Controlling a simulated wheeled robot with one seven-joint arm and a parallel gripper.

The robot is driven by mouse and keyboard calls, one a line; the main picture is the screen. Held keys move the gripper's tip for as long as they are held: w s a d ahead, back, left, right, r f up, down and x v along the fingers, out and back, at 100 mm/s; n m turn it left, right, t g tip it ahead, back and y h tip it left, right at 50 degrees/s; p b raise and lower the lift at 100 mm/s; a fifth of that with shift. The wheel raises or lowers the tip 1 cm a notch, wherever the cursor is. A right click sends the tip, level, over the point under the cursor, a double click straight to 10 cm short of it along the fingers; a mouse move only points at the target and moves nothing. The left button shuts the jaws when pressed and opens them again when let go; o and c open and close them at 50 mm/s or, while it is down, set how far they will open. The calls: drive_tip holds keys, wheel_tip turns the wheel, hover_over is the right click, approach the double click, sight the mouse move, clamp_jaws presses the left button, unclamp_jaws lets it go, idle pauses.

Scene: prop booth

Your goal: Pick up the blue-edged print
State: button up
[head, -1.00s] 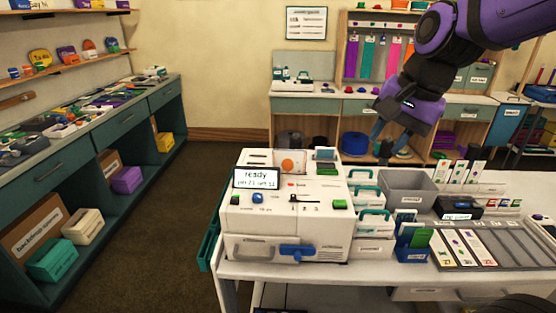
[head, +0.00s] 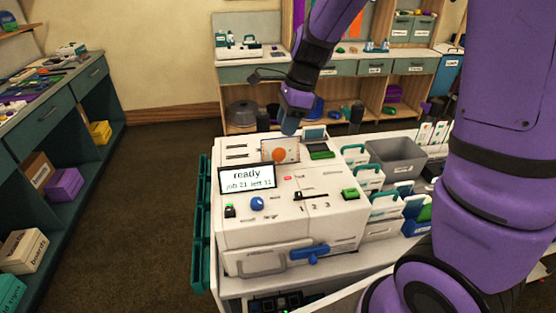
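A small print with an orange disc (head: 279,152) stands upright in the top of the white machine (head: 240,208), behind its display. Its edge colour is too small to make out for certain. My gripper (head: 289,128) points down just above and behind this print, close to its upper right edge. I see the fingers nearly side-on, so the gap between them is hidden. I cannot tell whether they touch the print.
A blue lever (head: 309,253) sticks out at the machine's front. A grey bin (head: 397,157) and white boxes with teal handles (head: 384,206) stand to the right. My arm covers the right side. Open floor (head: 135,210) lies left.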

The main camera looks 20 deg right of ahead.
sight(279, 147)
drive_tip(key=shift+x, duration=3.55)
drive_tip(key=shift+w+f, duration=0.1)
drive_tip(key=shift+f, duration=0.15)
clamp_jaws()
